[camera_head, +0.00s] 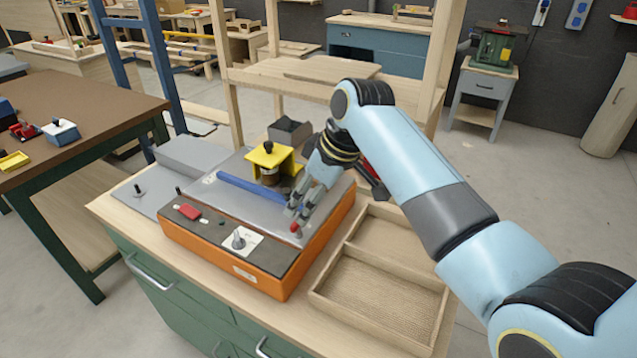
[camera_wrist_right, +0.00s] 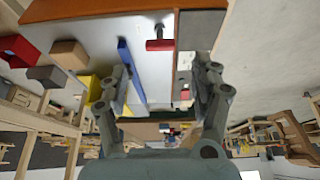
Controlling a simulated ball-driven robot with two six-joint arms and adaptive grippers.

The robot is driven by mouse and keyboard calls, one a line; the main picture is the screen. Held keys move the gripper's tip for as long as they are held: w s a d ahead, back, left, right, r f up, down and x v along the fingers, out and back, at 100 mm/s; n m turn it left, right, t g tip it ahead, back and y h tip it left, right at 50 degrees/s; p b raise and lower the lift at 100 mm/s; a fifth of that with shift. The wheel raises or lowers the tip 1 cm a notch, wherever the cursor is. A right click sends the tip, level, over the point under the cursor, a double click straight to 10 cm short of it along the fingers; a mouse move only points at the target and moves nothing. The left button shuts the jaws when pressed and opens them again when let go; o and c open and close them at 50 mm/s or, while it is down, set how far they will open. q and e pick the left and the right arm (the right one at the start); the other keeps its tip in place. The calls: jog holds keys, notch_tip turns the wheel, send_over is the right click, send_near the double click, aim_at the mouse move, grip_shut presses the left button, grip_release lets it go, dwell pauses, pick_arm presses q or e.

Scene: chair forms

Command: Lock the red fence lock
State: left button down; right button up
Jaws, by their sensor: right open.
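The red fence lock (camera_head: 296,228) is a small red knob near the right front corner of the orange machine (camera_head: 225,258). In the right wrist view it is a red T-shaped handle (camera_wrist_right: 160,44) on a dark pin. A blue fence bar (camera_head: 252,188) lies across the grey machine top and also shows in the right wrist view (camera_wrist_right: 131,72). My right gripper (camera_head: 300,206) is open and empty, just behind the lock. In the right wrist view the lock lies beyond and between the fingers (camera_wrist_right: 162,82), apart from them. My left gripper is out of view.
A yellow guard (camera_head: 270,160) with a black knob stands behind the fence. A red switch (camera_head: 189,211) and a dial (camera_head: 240,238) sit on the front panel. A wooden divided tray (camera_head: 348,312) stands right of the machine. A grey bin (camera_head: 290,131) is behind.

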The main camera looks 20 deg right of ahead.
jog(key=v, duration=0.5)
jog(key=shift+s+r, duration=0.1)
dwell(0.3)
